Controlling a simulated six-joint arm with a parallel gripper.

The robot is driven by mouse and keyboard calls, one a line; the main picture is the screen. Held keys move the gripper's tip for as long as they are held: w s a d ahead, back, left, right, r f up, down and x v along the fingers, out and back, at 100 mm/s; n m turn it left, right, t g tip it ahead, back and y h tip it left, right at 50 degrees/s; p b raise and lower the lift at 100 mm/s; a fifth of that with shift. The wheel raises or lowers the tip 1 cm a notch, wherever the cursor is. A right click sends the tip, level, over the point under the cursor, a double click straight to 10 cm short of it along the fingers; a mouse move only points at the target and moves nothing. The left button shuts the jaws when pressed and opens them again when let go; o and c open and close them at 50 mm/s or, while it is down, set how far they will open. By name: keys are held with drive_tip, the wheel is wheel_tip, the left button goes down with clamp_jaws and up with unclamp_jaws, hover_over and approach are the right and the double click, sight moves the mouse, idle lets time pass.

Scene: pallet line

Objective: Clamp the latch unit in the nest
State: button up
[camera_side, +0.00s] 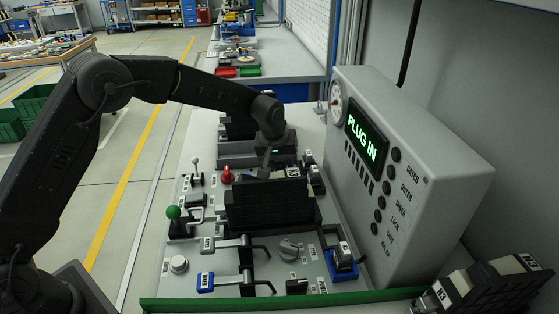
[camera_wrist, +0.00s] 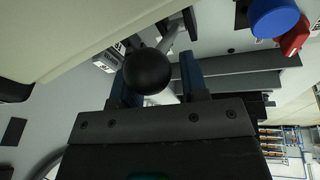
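My gripper (camera_wrist: 162,80) is open in the wrist view, with its two bluish fingers apart. A round black knob (camera_wrist: 148,71) on a grey rod shows between the fingers, closer to the left one; whether it touches is unclear. In the side view my gripper (camera_side: 276,155) is at the back of the grey panel, behind a large black ribbed block (camera_side: 268,206); its fingertips are hidden there. I cannot tell for sure which part is the latch unit or the nest. A screen (camera_side: 366,138) on the grey console reads "PLUG IN".
The panel carries a green-knobbed lever (camera_side: 173,212), a white-knobbed lever (camera_side: 195,162), a red knob (camera_side: 227,175), a blue-based handle (camera_side: 220,283) and a blue holder (camera_side: 342,265). The console (camera_side: 430,170) walls the right side. A rack with labelled units (camera_side: 487,290) stands at lower right.

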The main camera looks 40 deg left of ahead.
drive_tip(key=o, duration=0.3)
drive_tip(key=shift+w+a+r, duration=0.1)
drive_tip(key=shift+a+r, duration=0.05)
drive_tip(key=shift+a, duration=0.05)
drive_tip(key=v, duration=1.4)
drive_tip(key=shift+d, duration=0.1)
drive_tip(key=s+a+r+m+t, duration=0.1)
drive_tip(key=s+a+r+m, duration=0.15)
drive_tip(key=s, duration=0.55)
drive_tip(key=s+a+r+m, duration=0.1)
drive_tip(key=s+r, duration=0.3)
drive_tip(key=s, duration=0.5)
drive_tip(key=s+f+m+t, duration=0.1)
drive_tip(key=s+f+m, duration=0.2)
drive_tip(key=s, duration=1.2)
drive_tip(key=shift+s+a+f, duration=0.2)
drive_tip(key=shift+a+f, duration=0.15)
drive_tip(key=shift+f, duration=0.4)
